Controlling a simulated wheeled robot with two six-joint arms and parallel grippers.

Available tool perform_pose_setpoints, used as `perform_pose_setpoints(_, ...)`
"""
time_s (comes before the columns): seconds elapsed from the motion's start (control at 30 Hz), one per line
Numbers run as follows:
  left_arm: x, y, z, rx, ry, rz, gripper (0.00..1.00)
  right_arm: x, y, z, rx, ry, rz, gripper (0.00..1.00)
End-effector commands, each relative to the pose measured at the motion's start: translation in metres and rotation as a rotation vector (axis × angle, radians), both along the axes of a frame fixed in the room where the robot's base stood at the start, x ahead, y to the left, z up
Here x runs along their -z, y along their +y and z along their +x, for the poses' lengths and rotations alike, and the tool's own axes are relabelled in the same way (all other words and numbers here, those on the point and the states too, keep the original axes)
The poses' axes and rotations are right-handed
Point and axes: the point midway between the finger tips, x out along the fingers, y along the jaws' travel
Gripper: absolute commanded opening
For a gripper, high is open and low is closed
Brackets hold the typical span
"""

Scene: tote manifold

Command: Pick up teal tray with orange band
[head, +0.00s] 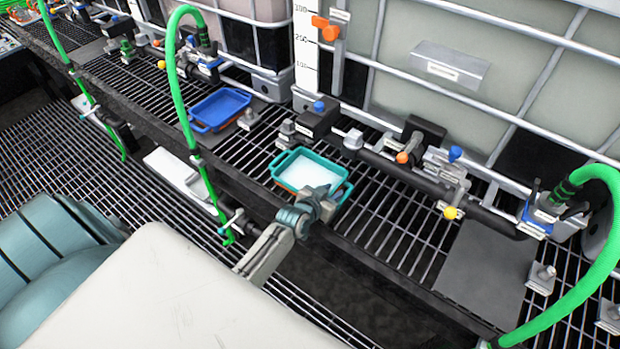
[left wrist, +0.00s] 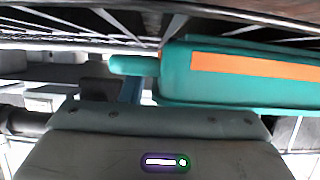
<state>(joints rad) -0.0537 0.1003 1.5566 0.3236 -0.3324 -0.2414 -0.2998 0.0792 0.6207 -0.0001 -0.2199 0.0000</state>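The teal tray with an orange band (head: 335,171) sits on the black grating shelf, near its front edge. It has a white inside. In the left wrist view the teal tray (left wrist: 235,90) fills the upper right, with its orange band (left wrist: 255,66) and one handle pointing left. My left gripper (head: 318,203) is at the tray's near side and covers part of its near rim. I cannot tell whether it touches the tray or whether its fingers are open or shut. My right gripper is not in view.
A blue tray (head: 220,109) stands farther left on the shelf. Behind the teal tray are a black pipe manifold (head: 400,171) with valves and caged tanks (head: 455,80). Green hoses (head: 174,75) arch at left and right. A flat grey plate (head: 480,272) lies at right.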

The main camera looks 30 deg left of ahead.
Motion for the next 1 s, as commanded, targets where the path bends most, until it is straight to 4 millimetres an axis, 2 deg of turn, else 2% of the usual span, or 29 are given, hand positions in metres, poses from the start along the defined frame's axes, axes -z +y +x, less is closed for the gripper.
perform_pose_setpoints(0.17,0.001,0.000,0.000,0.000,0.001,0.000,0.29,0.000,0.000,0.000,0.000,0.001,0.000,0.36)
perform_pose_setpoints(0.33,0.001,0.000,0.000,0.000,0.001,0.000,0.00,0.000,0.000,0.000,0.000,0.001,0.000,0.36)
perform_pose_setpoints(0.77,-0.001,0.000,0.000,0.000,-0.001,0.001,0.00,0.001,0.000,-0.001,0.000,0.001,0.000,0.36)
perform_pose_setpoints(1.0,-0.018,0.000,0.000,0.001,-0.002,0.003,0.00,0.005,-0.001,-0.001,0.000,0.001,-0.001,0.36)
